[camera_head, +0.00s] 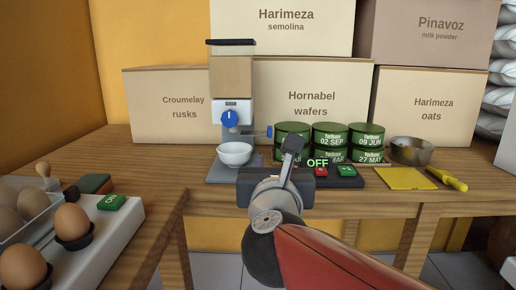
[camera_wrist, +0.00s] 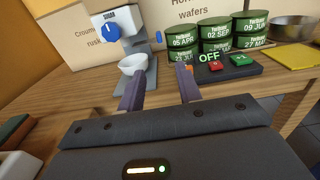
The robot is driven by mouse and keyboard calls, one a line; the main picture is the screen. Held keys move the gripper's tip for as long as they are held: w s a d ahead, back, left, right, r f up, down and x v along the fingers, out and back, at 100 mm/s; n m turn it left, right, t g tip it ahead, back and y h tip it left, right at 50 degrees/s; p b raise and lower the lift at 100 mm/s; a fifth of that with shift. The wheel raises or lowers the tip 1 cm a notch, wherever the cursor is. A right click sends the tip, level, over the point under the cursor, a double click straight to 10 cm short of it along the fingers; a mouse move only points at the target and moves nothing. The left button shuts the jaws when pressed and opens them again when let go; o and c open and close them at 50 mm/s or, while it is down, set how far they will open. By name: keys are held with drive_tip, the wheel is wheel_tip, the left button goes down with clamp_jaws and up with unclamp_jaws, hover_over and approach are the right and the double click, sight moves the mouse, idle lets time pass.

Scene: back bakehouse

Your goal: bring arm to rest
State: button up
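My arm (camera_head: 325,262) reaches in from the bottom right over the table's front edge. My gripper (camera_wrist: 159,88) shows two dark fingers standing apart in the wrist view, with nothing between them. In the head view my gripper (camera_head: 288,165) is partly hidden by its own body and wrist. It is in front of a small black switch box (camera_head: 345,176) with a red and a green button. A white bowl (camera_head: 235,153) stands under the spout of a mill with a blue knob (camera_head: 229,118), just left of and beyond the fingers.
Stacked green tins (camera_head: 328,140) stand behind the switch box. A metal bowl (camera_head: 411,151), yellow cloth (camera_head: 404,179) and yellow-handled tool (camera_head: 447,178) lie to the right. Cartons (camera_head: 310,78) line the back. Eggs (camera_head: 71,222) stand on a white unit (camera_head: 105,232) at left.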

drive_tip(key=s+d+f+m+g, duration=0.6)
drive_tip(key=f+m, duration=0.5)
drive_tip(key=m, duration=0.6)
drive_tip(key=s+d+f+m+g, duration=0.6)
drive_tip(key=s+f+m, duration=0.5)
drive_tip(key=m, duration=0.7)
drive_tip(key=shift+s+d+f+m+y, duration=0.25)
drive_tip(key=shift+f+m+y, duration=0.05)
drive_tip(key=shift+f, duration=0.05)
